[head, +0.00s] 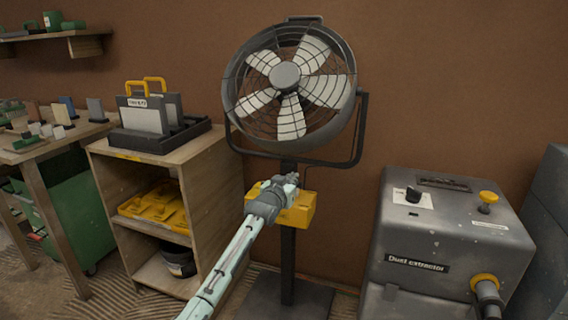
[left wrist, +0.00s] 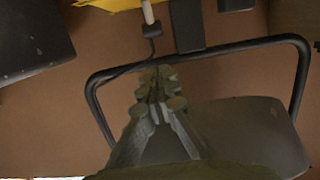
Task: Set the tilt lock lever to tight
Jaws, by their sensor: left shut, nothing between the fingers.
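The black fan (head: 285,76) hangs in a U-shaped bracket (head: 362,125) on a post, with a yellow box (head: 300,212) below. I cannot make out the tilt lock lever or its setting in either view. My left gripper (head: 284,182) is shut and empty, in front of the post at the top of the yellow box. It covers part of the box; whether it touches is unclear. In the left wrist view the shut fingers (left wrist: 158,84) point toward the bracket bar (left wrist: 225,46), with the yellow box at the top edge. My right gripper is out of view.
A grey dust extractor (head: 455,235) with a knob and yellow fittings stands at the right. A wooden shelf unit (head: 205,170) with a black tray and yellow-handled cases stands left of the fan. A dark cable (left wrist: 120,74) runs near the bracket.

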